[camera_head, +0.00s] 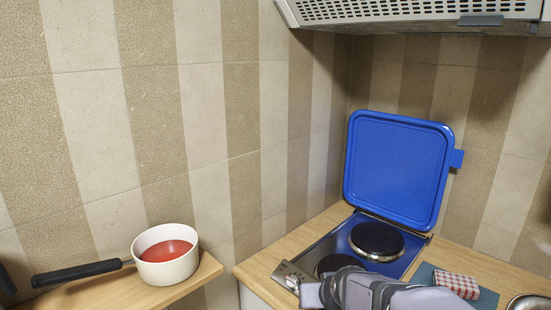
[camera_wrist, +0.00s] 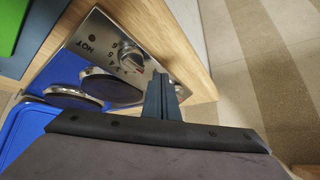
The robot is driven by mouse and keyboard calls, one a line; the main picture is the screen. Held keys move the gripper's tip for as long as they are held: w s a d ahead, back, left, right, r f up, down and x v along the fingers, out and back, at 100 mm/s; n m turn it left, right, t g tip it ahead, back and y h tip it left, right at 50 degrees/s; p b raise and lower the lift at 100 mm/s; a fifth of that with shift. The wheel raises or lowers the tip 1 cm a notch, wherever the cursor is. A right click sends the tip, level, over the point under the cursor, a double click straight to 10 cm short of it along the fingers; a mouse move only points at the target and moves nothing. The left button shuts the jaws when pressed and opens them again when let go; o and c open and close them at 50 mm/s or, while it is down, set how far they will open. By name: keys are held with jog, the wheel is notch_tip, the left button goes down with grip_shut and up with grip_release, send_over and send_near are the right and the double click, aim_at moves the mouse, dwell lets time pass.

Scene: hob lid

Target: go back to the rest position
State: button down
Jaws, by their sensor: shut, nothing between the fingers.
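My gripper (camera_wrist: 163,88) shows in the wrist view with its dark fingers together and nothing between them. It is over the front control panel of the hob, near the knobs; I cannot tell whether it touches one. In the head view my grey arm reaches in at the bottom right and covers the hob's front edge. The hob (camera_head: 352,235) has a blue top and two dark hotplates. Its blue lid (camera_head: 398,165) stands open, leaning up toward the wall. A knob (camera_wrist: 129,56) on the steel panel shows in the wrist view, beside the printed word HOT.
A white pot (camera_head: 168,272) with red contents stands on a wooden shelf at the left, its black handle pointing left. A checked cloth (camera_head: 457,284) lies on a dark board at the right. A range hood (camera_head: 410,12) hangs above. A gap separates the two counters.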

jog(key=s+d+f+g+p, duration=0.1)
jog(key=s+d+g+p, duration=0.1)
jog(key=s, duration=1)
jog(key=s+d+f+g+h+p, duration=0.1)
jog(key=s+g+p, duration=0.3)
jog(key=s, duration=0.8)
jog(key=shift+s+d+f+m+g, duration=0.3)
jog(key=shift+d+f+g, duration=0.25)
jog(key=shift+d+g, duration=0.25)
